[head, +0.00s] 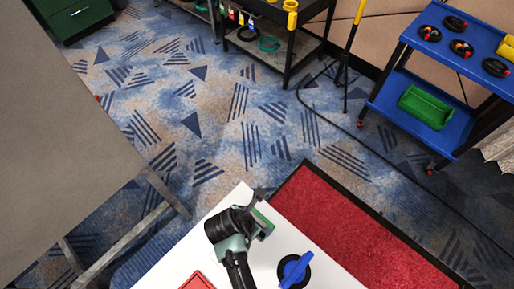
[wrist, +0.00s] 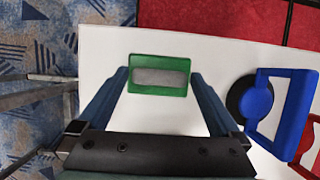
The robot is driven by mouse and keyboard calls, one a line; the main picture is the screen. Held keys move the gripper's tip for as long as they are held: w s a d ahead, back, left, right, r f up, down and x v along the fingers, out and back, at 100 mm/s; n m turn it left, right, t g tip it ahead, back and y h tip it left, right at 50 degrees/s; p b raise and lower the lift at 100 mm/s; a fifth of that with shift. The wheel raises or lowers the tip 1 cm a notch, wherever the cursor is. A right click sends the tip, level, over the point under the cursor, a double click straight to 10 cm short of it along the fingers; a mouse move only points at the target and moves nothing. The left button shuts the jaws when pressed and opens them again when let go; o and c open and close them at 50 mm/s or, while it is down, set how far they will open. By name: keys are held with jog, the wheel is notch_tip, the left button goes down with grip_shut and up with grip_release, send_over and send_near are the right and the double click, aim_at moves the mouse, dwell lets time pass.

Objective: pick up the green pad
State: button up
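The green pad (wrist: 160,59), a green rectangle with a grey centre panel, lies on the white table (wrist: 108,45) in the wrist view. My gripper (wrist: 160,76) is open, with one blue-grey finger to the left of the pad and one to the right. Small gaps show between fingers and pad, and nothing is held. In the head view my gripper (head: 262,215) is over the far corner of the white table and hides most of the pad; a green strip (head: 265,212) shows at the fingers. I cannot tell the exact height between them.
A black disc with a blue handle (head: 295,269) is to the right of the pad on the table. A red mat (head: 360,235) lies beyond the table. A blue cart (head: 440,75) stands at the back right.

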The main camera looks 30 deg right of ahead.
jog(key=c, duration=1.1)
notch_tip(320, 180, up, 10)
jog(key=shift+r+p, duration=0.1)
jog(key=shift+p, duration=0.25)
